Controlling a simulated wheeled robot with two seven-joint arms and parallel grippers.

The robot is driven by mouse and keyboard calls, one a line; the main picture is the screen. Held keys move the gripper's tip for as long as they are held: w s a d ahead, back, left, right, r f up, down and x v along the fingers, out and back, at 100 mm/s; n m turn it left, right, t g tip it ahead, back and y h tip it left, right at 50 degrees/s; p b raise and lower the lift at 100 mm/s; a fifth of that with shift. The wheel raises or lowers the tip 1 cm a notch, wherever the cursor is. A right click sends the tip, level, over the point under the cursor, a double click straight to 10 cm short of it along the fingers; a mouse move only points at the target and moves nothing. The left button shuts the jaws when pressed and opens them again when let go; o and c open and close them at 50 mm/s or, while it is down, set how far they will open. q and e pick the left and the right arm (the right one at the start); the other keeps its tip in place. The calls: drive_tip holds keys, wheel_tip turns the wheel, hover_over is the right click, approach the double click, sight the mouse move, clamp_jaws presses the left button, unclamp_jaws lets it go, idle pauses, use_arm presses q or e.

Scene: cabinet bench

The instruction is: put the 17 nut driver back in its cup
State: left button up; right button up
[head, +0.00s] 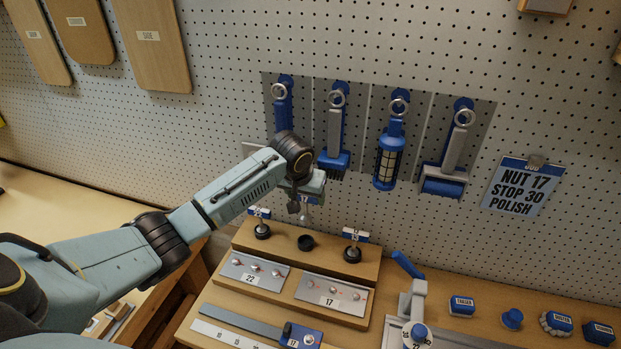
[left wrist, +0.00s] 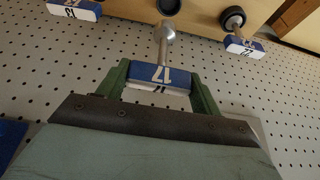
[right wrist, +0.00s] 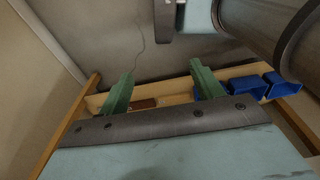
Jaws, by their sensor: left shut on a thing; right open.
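The 17 nut driver, with its blue and white "17" handle (head: 304,200), is held in my left gripper (head: 306,184) above the wooden rack (head: 325,259). In the left wrist view its handle (left wrist: 148,75) sits between the green fingers (left wrist: 160,82), with the metal shaft pointing away toward the rack. The empty dark cup (head: 305,242) is below the driver, between two filled cups; its edge shows in the left wrist view (left wrist: 169,6). The driver's tip is apart from the cup. My right gripper (right wrist: 160,88) is open with nothing between its fingers.
The 22 driver (left wrist: 245,47) and the 13 driver (head: 355,236) stand either side of the empty cup. Brushes and a lamp (head: 389,157) hang behind. A job card (head: 522,187) reads "NUT 17".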

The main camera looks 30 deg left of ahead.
sight(305, 213)
use_arm(q)
drive_tip(key=shift+a+f, duration=0.1)
drive_tip(key=shift+f, duration=0.5)
wheel_tip(305, 213, down, 4)
drive_tip(key=shift+r+b, duration=0.1)
drive_tip(key=shift+b, duration=0.25)
drive_tip(key=shift+f+b, duration=0.4)
drive_tip(key=shift+f, duration=0.55)
use_arm(e)
drive_tip(key=shift+s+f, duration=0.15)
drive_tip(key=shift+f, duration=0.5)
use_arm(q)
drive_tip(key=shift+p, duration=0.75)
use_arm(e)
drive_tip(key=shift+r, duration=0.75)
use_arm(q)
drive_tip(key=shift+f+b, duration=0.8)
drive_tip(key=shift+f, duration=0.6)
use_arm(e)
drive_tip(key=shift+f, duration=0.8)
use_arm(q)
drive_tip(key=o, duration=1.3)
drive_tip(key=shift+c, duration=0.2)
drive_tip(key=shift+s, duration=0.1)
